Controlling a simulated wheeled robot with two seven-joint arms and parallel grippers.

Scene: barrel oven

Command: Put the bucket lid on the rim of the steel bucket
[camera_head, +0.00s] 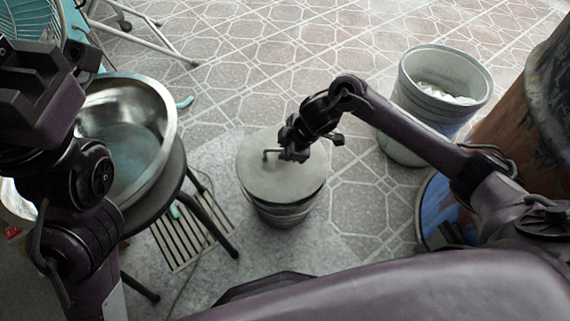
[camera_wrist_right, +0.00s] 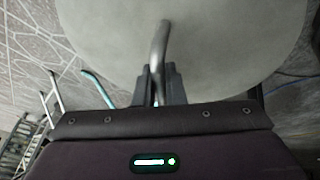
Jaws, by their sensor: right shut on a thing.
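The bucket lid (camera_head: 262,186) is a flat round grey disc with a bent metal handle on top. My right gripper (camera_head: 290,153) is shut on that handle; the right wrist view shows the handle (camera_wrist_right: 159,45) between the fingers (camera_wrist_right: 159,88) and the pale lid (camera_wrist_right: 100,35) filling the top. The steel bucket (camera_head: 280,213) stands on the ground directly under the lid, its rim hidden by it. I cannot tell whether the lid touches the rim or hangs just above. My left gripper (camera_head: 38,95) is at the left edge, its fingers not clear.
A large steel basin (camera_head: 160,110) sits on a dark stool (camera_head: 172,195) left of the bucket, with a slatted grate (camera_head: 190,235) beneath. A pale bin (camera_head: 410,110) with white contents stands at upper right, by a rusty barrel (camera_head: 515,125). Patterned floor (camera_head: 250,75) behind the bucket is clear.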

